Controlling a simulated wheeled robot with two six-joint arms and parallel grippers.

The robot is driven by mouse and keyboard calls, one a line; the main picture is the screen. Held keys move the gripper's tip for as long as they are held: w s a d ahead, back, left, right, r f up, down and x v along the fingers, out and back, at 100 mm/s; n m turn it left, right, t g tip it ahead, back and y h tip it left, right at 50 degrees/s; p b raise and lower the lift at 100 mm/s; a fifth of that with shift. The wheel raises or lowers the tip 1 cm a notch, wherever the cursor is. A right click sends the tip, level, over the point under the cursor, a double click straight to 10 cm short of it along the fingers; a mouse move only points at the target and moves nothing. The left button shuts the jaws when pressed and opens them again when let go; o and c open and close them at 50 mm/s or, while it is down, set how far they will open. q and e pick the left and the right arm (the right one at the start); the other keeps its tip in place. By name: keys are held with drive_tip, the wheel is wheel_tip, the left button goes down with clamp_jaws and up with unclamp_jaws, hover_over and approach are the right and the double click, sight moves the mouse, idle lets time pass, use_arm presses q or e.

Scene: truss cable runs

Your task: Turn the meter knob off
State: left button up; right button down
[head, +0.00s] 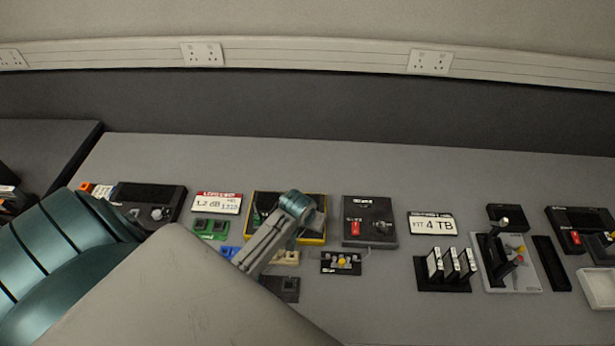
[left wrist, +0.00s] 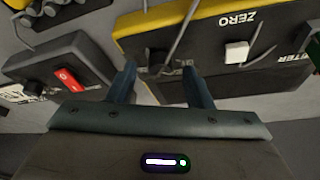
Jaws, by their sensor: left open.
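The meter is a black box with a yellow edge (head: 316,241), in the middle of the bench in the head view. My left arm covers much of it there, and its knob is hidden. In the left wrist view the meter's dark face (left wrist: 205,84) shows upside down with a "ZERO" label and a white square part (left wrist: 236,52). A dark knob (left wrist: 158,70) lies between the tips of my left gripper (left wrist: 161,74). The gripper is open, with one finger on each side of the knob. I cannot tell whether they touch. My right gripper is not in view.
Right of the meter stands a black box with a red switch (head: 368,210), close to one finger in the left wrist view (left wrist: 62,52). A small board with a yellow part (head: 341,262) lies in front. A card rack (head: 443,287) stands farther right. The bench's back strip is clear.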

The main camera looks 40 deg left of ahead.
use_arm(q)
drive_tip(key=b+v, duration=0.2)
drive_tip(key=v, duration=0.8)
drive_tip(key=shift+s+r, duration=0.1)
